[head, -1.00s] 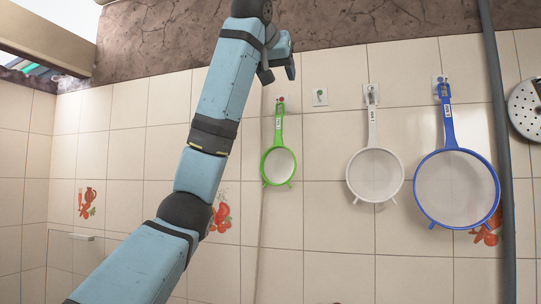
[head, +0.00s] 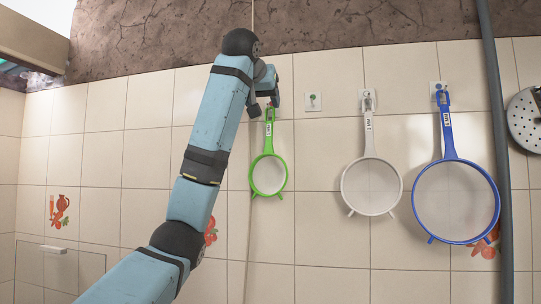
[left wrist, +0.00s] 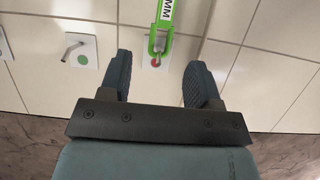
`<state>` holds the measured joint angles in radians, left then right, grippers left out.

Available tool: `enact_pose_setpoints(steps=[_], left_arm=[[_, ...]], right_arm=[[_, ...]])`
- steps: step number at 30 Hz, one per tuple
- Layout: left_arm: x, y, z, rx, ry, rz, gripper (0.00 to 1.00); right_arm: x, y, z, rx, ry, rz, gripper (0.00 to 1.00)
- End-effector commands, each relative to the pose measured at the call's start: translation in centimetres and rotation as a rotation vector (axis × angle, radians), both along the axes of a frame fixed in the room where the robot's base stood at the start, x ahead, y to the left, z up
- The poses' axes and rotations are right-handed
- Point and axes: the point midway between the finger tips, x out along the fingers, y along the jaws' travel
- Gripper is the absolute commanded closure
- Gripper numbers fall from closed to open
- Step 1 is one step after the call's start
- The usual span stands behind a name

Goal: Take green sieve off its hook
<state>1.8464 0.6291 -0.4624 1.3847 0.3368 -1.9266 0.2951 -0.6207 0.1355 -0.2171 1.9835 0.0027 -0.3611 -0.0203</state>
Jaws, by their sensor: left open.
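The green sieve (head: 268,175) hangs upright against the tiled wall, its round mesh bowl at the bottom and its handle pointing up. My left gripper (head: 263,108) is at the top of the handle in the head view, and hides the hook there. In the left wrist view the handle's looped end (left wrist: 159,40) sits over a hook plate with a red dot (left wrist: 155,62). The left gripper's open fingers (left wrist: 160,78) are on either side of this line, a little short of the loop, with nothing between them. My right gripper is not in view.
An empty hook with a green dot (head: 313,102) is right of the green sieve. A white sieve (head: 371,187) and a larger blue sieve (head: 456,202) hang further right. A grey vertical pipe (head: 497,150) and a perforated metal skimmer (head: 525,118) are beyond them.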

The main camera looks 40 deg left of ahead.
Motion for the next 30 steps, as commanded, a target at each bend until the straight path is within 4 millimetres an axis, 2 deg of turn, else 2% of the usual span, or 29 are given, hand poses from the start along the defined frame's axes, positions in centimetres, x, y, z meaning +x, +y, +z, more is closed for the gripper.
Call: enact_pose_setpoints(steps=[3, 8, 15, 20, 27, 30], left_arm=[[1.2, 0.7, -0.5, 0.0, 0.0, 0.001, 0.43], [2.0, 1.1, -0.8, 0.001, 0.001, 0.001, 0.43], [4.7, 2.9, -1.9, 0.001, 0.003, 0.001, 0.43], [5.8, 3.5, -2.6, 0.0, 0.001, 0.0, 0.43], [5.9, 3.5, -2.8, 0.0, -0.001, -0.001, 0.43], [5.9, 3.5, -2.8, 0.0, -0.001, -0.001, 0.66]], right_arm=[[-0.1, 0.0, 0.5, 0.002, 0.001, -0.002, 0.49], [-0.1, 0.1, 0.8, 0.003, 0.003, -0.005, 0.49], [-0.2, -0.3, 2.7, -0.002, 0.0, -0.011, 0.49], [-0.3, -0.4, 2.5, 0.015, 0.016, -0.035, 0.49], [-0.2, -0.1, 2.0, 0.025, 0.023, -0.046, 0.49], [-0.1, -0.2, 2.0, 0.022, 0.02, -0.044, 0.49]])
